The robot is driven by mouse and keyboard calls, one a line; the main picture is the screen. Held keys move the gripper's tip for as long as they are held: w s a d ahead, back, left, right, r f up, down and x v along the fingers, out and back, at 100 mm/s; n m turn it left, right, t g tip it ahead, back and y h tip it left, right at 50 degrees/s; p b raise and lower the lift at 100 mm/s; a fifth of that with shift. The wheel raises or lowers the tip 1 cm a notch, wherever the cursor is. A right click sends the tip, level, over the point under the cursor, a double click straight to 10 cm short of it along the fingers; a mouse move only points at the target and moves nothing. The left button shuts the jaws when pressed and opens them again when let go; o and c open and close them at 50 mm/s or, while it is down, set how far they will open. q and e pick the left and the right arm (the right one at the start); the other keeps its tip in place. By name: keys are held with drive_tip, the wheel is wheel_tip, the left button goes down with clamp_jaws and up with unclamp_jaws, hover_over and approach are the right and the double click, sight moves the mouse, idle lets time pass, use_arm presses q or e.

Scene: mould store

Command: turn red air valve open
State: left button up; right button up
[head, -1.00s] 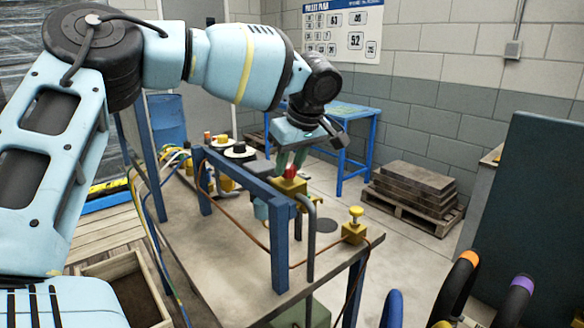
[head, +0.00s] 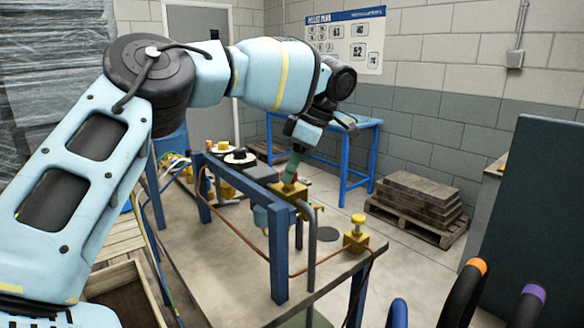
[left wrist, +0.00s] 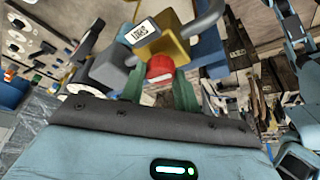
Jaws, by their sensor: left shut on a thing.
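The red air valve's knob (left wrist: 160,68) sits between the two green fingers of my left gripper (left wrist: 159,82) in the left wrist view. The gripper is shut on it. The knob is on a yellow valve body (left wrist: 167,45) with a small white label plate (left wrist: 145,31). In the head view my left gripper (head: 290,174) comes down tilted onto the yellow body (head: 288,190) at the end of the blue frame. There the fingers hide the red knob. My right gripper is not in view.
The blue frame (head: 241,174) stands on the bench (head: 223,250), with a bent grey pipe (head: 312,235) close to the valve. Another yellow valve (head: 356,233) is at the bench's right edge. A pallet of slabs (head: 420,195) and a blue table (head: 345,165) stand beyond.

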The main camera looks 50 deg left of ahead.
use_arm(q)
drive_tip(key=shift+n, duration=0.4)
drive_tip(key=o, duration=1)
wheel_tip(320, 180, up, 4)
drive_tip(key=shift+f, duration=0.25)
drive_tip(key=shift+s+d, duration=0.4)
drive_tip(key=shift+s, duration=0.05)
drive_tip(key=s+d, duration=0.3)
drive_tip(key=s+d+r+b, duration=0.1)
drive_tip(key=s+d, duration=0.2)
drive_tip(key=s, duration=0.1)
drive_tip(key=s+d+b, duration=0.1)
drive_tip(key=s+d, duration=0.2)
drive_tip(key=s, duration=0.1)
drive_tip(key=shift+s+d+r, duration=0.15)
drive_tip(key=shift+s+r, duration=0.05)
drive_tip(key=shift+r, duration=0.05)
